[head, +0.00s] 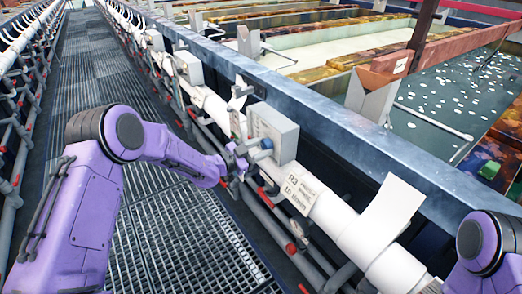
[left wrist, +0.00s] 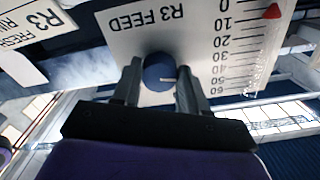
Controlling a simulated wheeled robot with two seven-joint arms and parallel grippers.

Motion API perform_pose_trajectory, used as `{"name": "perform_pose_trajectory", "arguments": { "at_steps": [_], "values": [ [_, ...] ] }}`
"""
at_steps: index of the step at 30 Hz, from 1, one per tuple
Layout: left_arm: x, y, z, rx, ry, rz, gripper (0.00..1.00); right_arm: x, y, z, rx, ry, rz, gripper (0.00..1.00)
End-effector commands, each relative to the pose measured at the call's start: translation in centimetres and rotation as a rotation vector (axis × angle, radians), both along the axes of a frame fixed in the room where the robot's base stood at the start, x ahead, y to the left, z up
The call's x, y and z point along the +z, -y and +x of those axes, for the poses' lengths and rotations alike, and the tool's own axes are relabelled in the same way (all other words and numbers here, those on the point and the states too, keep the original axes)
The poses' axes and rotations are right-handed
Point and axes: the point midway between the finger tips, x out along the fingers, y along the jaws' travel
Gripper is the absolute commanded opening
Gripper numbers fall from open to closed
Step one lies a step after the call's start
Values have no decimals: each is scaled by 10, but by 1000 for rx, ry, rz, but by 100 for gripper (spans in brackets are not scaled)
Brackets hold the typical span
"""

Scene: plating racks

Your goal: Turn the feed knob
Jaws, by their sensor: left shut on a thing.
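The feed knob (left wrist: 159,74) is a round dark blue knob with a pale mark, on a white panel (left wrist: 215,28) lettered "R3 FEED" in the left wrist view. A scale from 0 to 60 runs beside it, and a red pointer (left wrist: 272,11) stands near 0. My left gripper (left wrist: 157,82) has a finger on each side of the knob and is shut on it. In the head view the left gripper (head: 240,160) reaches the grey box (head: 272,132) on the pipe, where the blue knob (head: 266,143) shows. My right gripper is out of view.
A white pipe (head: 335,212) labelled R3 runs below the box, with red-handled valves (head: 291,249) along it. A blue-grey rail (head: 330,128) edges the tanks (head: 430,100) behind. A grating walkway (head: 165,235) lies open at the left.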

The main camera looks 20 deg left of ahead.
Motion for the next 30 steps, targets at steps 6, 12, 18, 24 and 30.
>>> {"name": "perform_pose_trajectory", "arguments": {
  "at_steps": [6,12,18,24,30],
  "values": [
    [0,0,0,0,-1,0,68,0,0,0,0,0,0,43],
    [1,-2,-2,0,-2,-1,68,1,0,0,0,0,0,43],
    [3,-25,-30,4,-3,-3,68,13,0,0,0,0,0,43],
    [3,-53,-67,3,-2,-3,68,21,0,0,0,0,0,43],
    [1,-65,-83,0,-1,-1,68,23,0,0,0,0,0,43]
  ]
}}
